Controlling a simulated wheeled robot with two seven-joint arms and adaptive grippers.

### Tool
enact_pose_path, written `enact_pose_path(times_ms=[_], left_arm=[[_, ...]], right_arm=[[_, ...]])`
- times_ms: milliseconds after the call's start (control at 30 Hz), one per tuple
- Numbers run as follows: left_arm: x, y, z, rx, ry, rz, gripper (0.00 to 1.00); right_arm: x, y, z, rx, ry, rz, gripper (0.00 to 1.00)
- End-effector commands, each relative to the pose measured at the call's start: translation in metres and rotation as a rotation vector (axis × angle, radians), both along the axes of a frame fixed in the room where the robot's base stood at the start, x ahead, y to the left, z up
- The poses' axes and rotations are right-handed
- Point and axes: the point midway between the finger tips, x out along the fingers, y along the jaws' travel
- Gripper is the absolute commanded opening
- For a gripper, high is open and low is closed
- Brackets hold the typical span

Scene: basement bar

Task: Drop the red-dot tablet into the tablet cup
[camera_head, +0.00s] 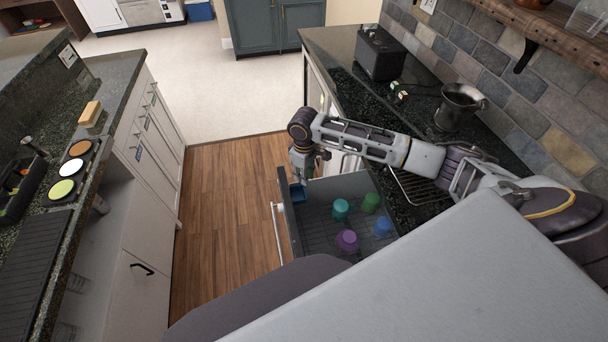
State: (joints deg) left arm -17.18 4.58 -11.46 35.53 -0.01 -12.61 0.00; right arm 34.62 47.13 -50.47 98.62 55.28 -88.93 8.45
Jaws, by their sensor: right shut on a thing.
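My right gripper (303,176) points down over the left end of an open drawer (318,243), at its back corner. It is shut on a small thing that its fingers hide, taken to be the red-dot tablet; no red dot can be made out. My left gripper is not in view.
The drawer's rack holds a teal cup (340,209), a green cup (371,202), a blue cup (382,228) and a purple cup (347,240). A metal pitcher (457,108) and a black box (380,53) stand on the right counter. The wooden floor (225,210) is clear.

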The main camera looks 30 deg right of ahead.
Motion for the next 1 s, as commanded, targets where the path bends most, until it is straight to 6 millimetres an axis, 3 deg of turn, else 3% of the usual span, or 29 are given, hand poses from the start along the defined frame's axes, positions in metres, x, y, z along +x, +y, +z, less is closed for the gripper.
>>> enact_pose_path(times_ms=[300,333,500,1000], left_arm=[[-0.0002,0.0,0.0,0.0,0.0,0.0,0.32],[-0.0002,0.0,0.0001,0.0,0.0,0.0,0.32],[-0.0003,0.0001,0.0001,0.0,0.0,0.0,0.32],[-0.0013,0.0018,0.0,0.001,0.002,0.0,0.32]], right_arm=[[0.0001,-0.0001,0.0003,0.0,0.0,0.0,0.06],[0.0001,-0.0001,0.0003,0.0,0.0,0.0,0.25],[-0.0001,-0.0001,0.0003,0.0,0.0,0.0,0.46],[0.0003,-0.0001,0.0058,0.001,-0.001,0.0,0.46]])
